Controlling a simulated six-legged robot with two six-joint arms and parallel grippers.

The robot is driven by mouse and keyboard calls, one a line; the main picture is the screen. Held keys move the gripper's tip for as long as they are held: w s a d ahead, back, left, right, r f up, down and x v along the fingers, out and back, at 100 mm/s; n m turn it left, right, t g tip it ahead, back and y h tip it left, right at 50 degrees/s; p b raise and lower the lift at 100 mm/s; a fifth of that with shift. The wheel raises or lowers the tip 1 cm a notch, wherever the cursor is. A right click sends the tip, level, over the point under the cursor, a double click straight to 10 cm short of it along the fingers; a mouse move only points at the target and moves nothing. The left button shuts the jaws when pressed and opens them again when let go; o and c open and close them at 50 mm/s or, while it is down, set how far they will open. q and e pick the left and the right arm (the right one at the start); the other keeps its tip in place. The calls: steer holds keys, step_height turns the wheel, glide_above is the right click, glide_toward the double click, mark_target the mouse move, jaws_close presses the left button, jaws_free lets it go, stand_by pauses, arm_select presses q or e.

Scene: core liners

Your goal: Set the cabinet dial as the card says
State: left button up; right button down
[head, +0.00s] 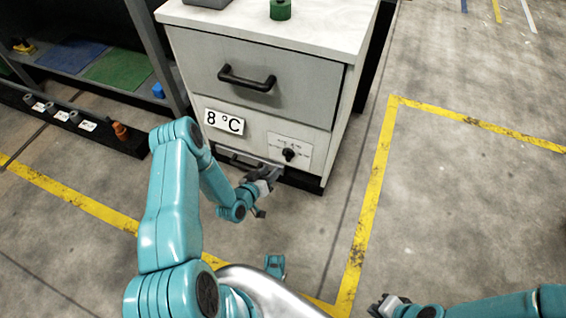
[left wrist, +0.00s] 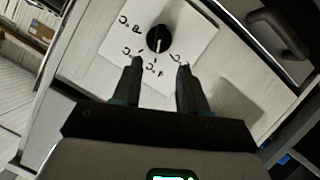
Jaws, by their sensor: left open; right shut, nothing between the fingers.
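The cabinet (head: 262,55) is white, with a card (head: 224,122) on its front reading "8 °C". The black dial (head: 289,154) sits on a white plate low on the front, right of the card. In the left wrist view the dial (left wrist: 158,38) shows a pale line pointing down the picture, with several °C labels around it, tilted and hard to read. My left gripper (head: 270,174) is open just in front of the dial. Its fingertips (left wrist: 160,64) are short of the dial and to either side of it, apparently not touching. My right gripper (head: 378,306) is shut and empty, low in the head view.
A drawer with a black handle (head: 247,78) is above the card. A green object (head: 280,9) stands on the cabinet top. A shelf with blue and green mats (head: 118,68) stands at left. Yellow floor lines (head: 372,190) run around; the floor at right is clear.

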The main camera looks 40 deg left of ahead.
arm_select(q)
steer(key=b+x, duration=0.2)
steer(key=x, duration=0.7)
steer(key=shift+w+b, duration=0.2)
steer(key=shift+b, duration=0.2)
steer(key=shift+d, duration=0.1)
steer(key=shift+c, duration=0.3)
jaws_close()
